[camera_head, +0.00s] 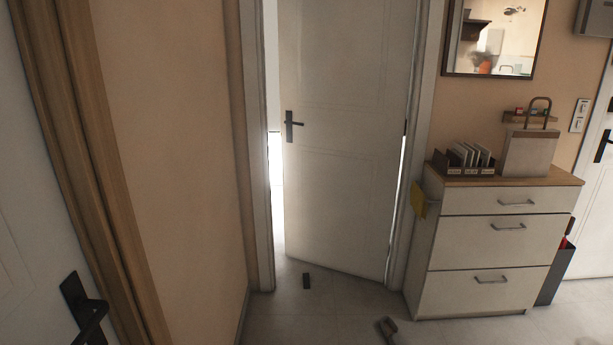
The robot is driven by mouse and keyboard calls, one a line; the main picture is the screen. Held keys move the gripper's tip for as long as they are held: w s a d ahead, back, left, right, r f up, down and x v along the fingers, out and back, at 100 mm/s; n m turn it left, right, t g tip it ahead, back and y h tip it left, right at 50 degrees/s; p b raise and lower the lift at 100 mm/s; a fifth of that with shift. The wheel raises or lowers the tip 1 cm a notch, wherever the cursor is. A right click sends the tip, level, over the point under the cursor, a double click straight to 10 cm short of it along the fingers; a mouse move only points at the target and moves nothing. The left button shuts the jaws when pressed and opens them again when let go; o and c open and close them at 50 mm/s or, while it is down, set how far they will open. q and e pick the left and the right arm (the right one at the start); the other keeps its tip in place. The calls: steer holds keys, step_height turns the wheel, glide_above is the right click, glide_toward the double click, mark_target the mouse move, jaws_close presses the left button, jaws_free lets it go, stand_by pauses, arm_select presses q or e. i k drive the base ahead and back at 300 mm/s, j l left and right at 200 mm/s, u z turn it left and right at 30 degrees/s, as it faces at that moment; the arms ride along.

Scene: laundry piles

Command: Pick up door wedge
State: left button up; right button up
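A small dark block, which looks like the door wedge (307,281), lies on the pale floor in front of the white door (345,150). It sits a little right of the opening at the door's left edge and appears apart from the door. The door stands slightly ajar, with bright light in the gap on its left. Neither of my grippers can be made out in the head view.
A white drawer cabinet (490,245) stands right of the door, with a file holder and a bag on top. A small grey object (388,328), unclear what, is at the bottom edge. Another door (30,230) is at left. Floor around the wedge is clear.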

mark_target(305, 277)
steer(key=i, duration=1.3)
